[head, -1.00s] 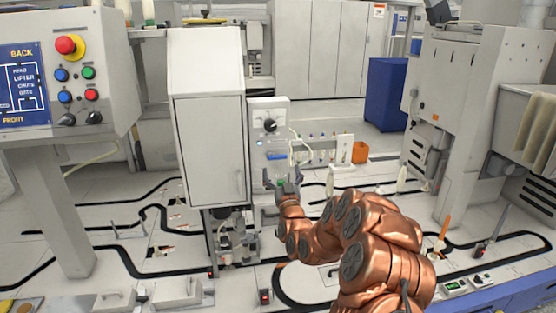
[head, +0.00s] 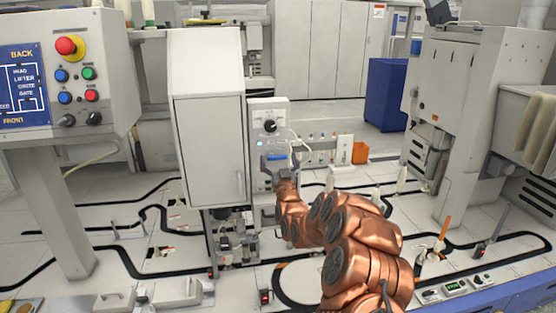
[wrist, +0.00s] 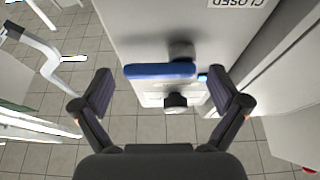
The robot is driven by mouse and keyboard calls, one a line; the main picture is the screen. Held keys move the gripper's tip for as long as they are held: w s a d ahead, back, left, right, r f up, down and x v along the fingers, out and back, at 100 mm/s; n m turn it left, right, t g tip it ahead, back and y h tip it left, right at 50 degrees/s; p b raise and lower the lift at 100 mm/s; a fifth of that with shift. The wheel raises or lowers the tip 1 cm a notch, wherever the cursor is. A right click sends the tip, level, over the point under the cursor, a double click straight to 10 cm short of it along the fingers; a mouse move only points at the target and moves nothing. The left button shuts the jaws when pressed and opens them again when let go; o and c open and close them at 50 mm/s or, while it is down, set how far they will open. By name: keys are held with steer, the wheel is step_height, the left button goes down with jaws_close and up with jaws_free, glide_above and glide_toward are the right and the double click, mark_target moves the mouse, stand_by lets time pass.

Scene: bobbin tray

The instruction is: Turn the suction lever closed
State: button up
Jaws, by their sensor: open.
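The suction lever (wrist: 160,70) is a blue bar on a grey mount on the panel. In the wrist view it lies crosswise between the two fingertips of my gripper (wrist: 161,84), apart from the left one and close to the right one; I cannot tell whether it touches. My gripper is open and empty. In the head view the blue lever (head: 277,157) lies level on the white panel (head: 284,112), and my gripper (head: 277,165) is right in front of it, covering the panel below. A "CLOSED" label (wrist: 238,3) shows upside down in the wrist view.
A black round knob (head: 270,125) is above the lever on the panel. A tall white cabinet (head: 212,150) stands close on the left. An orange container (head: 360,153) and several small fittings stand to the right. A dark knob (wrist: 175,102) shows below the lever in the wrist view.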

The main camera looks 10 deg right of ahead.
steer(key=shift+c, duration=0.3)
steer(key=c, duration=1.1)
steer(key=shift+m, duration=0.3)
steer(key=m+h+b, duration=0.2)
steer(key=m, duration=0.2)
steer(key=f+m+g+h+b, duration=0.1)
steer(key=m+h+b, duration=0.1)
steer(key=m, duration=0.2)
steer(key=m+g+h+b, duration=0.1)
steer(key=m+h+b, duration=0.1)
steer(key=m, duration=0.2)
steer(key=shift+a+f, duration=0.3)
steer(key=shift+f, duration=0.1)
steer(key=m, duration=0.2)
steer(key=m+g+b, duration=0.1)
steer(key=m, duration=0.1)
steer(key=m+g+h, duration=0.1)
steer(key=shift+a+f+m, duration=0.15)
steer(key=shift+a+m, duration=0.15)
steer(key=shift+m, duration=0.1)
steer(key=shift+a+f+m+g, duration=0.2)
steer(key=shift+m+g, duration=0.25)
steer(key=shift+m, duration=0.6)
steer(key=shift+a+f+m+g, duration=0.15)
steer(key=shift+m+g, duration=0.3)
steer(key=shift+m, duration=0.6)
steer(key=shift+a, duration=0.1)
